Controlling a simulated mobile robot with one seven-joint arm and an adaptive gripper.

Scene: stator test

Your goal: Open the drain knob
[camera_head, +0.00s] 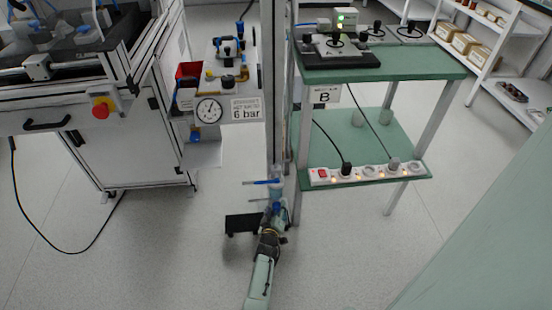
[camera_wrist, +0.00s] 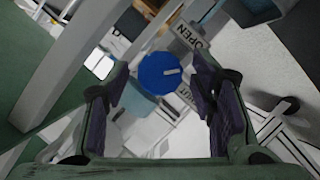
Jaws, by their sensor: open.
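The drain knob (camera_wrist: 158,74) is a round blue disc with a short white mark, seen nearly face-on in the wrist view. A label reading OPEN (camera_wrist: 193,36) is at its upper right. A second label (camera_wrist: 186,97) at its lower right is partly hidden. My gripper (camera_wrist: 160,86) is open, with its dark-padded fingers left and right of the knob in the picture. The gap between them is empty, and I cannot tell how far beyond the fingertips the knob sits. In the head view my gripper (camera_head: 269,212) is low beside the upright post, by small blue fittings (camera_head: 262,182).
A green-topped table (camera_head: 410,64) with a power strip (camera_head: 365,172) on its lower shelf stands to the right of the post. A pressure gauge (camera_head: 209,111) and a 6 bar sign (camera_head: 247,109) are left of it. A white machine cabinet (camera_head: 120,150) stands at left.

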